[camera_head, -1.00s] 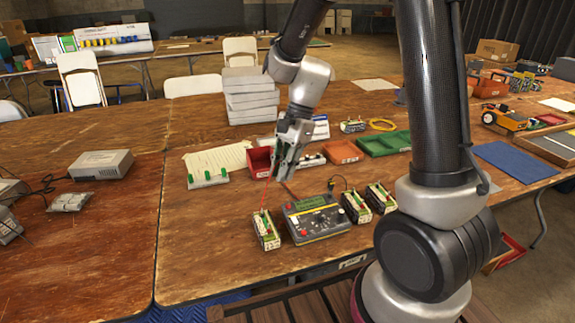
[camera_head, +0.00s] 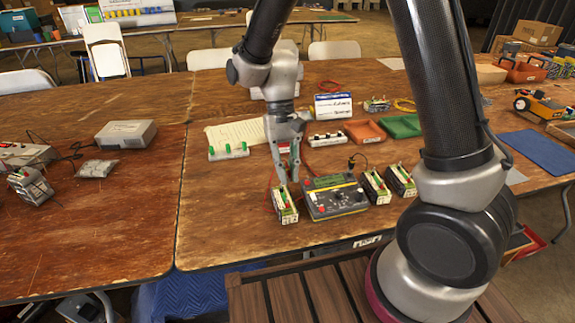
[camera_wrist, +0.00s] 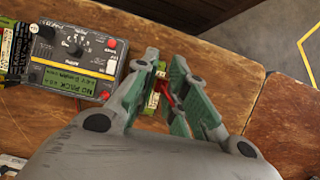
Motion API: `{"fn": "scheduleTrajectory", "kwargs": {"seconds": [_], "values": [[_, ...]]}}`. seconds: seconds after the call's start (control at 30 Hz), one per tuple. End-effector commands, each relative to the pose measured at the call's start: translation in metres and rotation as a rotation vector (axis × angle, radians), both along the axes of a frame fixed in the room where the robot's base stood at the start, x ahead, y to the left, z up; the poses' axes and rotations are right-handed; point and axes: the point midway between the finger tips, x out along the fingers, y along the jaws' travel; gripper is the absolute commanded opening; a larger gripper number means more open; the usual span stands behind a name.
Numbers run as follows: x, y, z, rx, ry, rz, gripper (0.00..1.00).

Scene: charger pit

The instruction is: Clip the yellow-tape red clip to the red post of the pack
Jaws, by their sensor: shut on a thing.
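My gripper (camera_head: 289,172) points down, its fingertips just above or at the top of the left pack (camera_head: 284,206). In the wrist view my gripper (camera_wrist: 164,75) is shut on a red clip (camera_wrist: 167,88), which shows only as a small red piece between the green pads. Its tape is not clear. The charger (camera_head: 336,195) stands right of that pack, and its screen in the wrist view reads "NO PACK". A red lead runs beside my gripper. The fingers hide the left pack's red post, so I cannot tell whether the clip touches it.
Two more packs (camera_head: 375,187) (camera_head: 401,180) stand right of the charger. The table (camera_head: 225,235) is clear to the front left.

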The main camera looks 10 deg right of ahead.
Motion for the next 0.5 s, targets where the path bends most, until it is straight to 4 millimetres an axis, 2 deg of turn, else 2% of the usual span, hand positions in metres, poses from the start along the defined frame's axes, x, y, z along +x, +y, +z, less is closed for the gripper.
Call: {"fn": "scheduleTrajectory", "kwargs": {"seconds": [0.27, 0.5], "values": [[0.000, 0.000, -0.001, 0.000, 0.000, -0.002, 0.00], [0.000, 0.000, -0.011, 0.000, 0.001, -0.002, 0.00]]}}
